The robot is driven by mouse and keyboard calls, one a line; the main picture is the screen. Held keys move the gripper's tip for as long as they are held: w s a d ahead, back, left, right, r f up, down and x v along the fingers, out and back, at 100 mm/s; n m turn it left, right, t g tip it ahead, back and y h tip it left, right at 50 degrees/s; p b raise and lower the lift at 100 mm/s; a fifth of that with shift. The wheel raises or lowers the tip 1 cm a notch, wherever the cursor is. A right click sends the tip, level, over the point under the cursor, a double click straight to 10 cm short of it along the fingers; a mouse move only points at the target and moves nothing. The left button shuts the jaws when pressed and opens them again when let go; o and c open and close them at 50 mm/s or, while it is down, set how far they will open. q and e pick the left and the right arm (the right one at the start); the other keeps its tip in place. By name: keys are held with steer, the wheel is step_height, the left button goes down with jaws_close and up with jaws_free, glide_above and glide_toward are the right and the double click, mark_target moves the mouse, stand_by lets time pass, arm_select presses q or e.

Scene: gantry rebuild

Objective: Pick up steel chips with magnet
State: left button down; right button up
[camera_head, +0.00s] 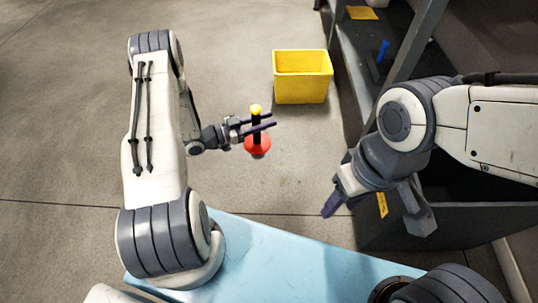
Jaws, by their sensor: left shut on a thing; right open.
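A magnet tool (257,144) with a red disc at the bottom, a black stem and a yellow knob on top is held upright in the air. My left gripper (262,123) is shut on its black stem, between the knob and the disc. A small greyish part shows just under the red disc; I cannot tell whether it is chips or part of the tool. My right gripper (332,203) is open and empty, pointing down and left, beside a dark box. No steel chips can be made out clearly.
A yellow bin (302,84) stands on the concrete floor beyond the magnet. A dark shelf (372,50) with a blue item (383,50) is at the right. A dark open box (440,222) lies under my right arm. The floor in the middle is clear.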

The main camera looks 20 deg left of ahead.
arm_select(q)
step_height(320, 180, down, 22)
steer(key=w+b, duration=0.2)
steer(key=b, duration=1.4)
steer(key=shift+w+d+f+n, duration=0.15)
steer(key=shift+w+n, duration=0.15)
steer(key=shift+w, duration=0.1)
steer(key=shift+r+p, duration=0.6)
steer(key=shift+r, duration=0.3)
